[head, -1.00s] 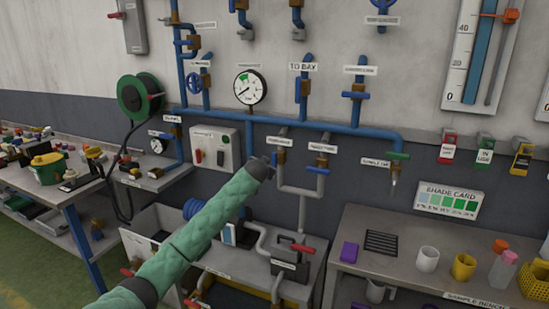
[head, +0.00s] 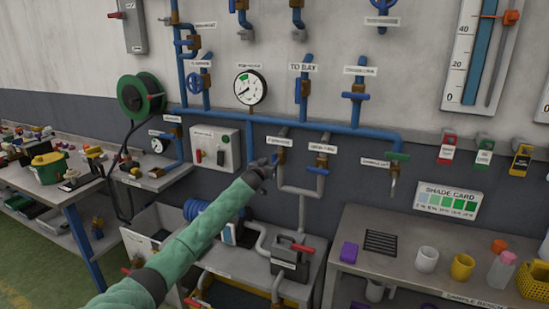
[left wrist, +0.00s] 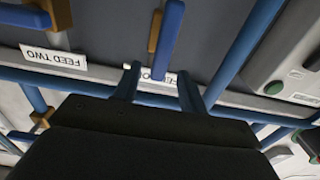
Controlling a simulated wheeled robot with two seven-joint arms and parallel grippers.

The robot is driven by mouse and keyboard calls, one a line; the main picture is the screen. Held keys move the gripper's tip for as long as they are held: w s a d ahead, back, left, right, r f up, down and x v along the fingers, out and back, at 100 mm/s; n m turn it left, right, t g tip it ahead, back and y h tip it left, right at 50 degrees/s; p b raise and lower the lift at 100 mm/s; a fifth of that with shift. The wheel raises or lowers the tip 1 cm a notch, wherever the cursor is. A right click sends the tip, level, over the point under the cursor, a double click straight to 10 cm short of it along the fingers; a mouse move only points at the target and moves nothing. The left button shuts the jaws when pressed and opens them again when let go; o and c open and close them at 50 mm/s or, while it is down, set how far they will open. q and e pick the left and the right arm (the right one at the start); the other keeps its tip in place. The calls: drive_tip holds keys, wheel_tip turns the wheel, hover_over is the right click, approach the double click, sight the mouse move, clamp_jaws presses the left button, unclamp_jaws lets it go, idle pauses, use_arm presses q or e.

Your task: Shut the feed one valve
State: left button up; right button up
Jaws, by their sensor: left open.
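The feed one valve (head: 282,156) is a brass body on a grey pipe branch below the blue header pipe. In the left wrist view its blue lever (left wrist: 167,42) points towards me between the two fingers. My left gripper (left wrist: 160,88) is open, one finger on each side of the lever's end; I cannot tell whether either finger touches it. The label behind the lever is mostly hidden. In the head view my left gripper (head: 266,167) is at the valve and covers part of it. My right gripper is not in view.
The feed two valve (head: 321,160) stands close by on the right; its label (left wrist: 54,58) shows upside down in the left wrist view. A grey control box (head: 214,147) is on the left.

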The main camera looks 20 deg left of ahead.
sight(274, 158)
use_arm(q)
drive_tip(key=w+p, duration=0.1)
drive_tip(key=w, duration=0.2)
drive_tip(key=shift+w+r, duration=0.15)
drive_tip(key=shift+w, duration=0.05)
drive_tip(key=shift+w+p, duration=0.35)
drive_tip(key=shift+w, duration=0.55)
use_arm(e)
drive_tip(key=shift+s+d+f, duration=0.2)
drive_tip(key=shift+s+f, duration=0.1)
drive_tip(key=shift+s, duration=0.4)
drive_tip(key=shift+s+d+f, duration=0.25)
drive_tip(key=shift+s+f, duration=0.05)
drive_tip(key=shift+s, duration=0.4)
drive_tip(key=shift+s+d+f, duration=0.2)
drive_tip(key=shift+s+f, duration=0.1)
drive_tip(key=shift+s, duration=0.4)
use_arm(q)
clamp_jaws()
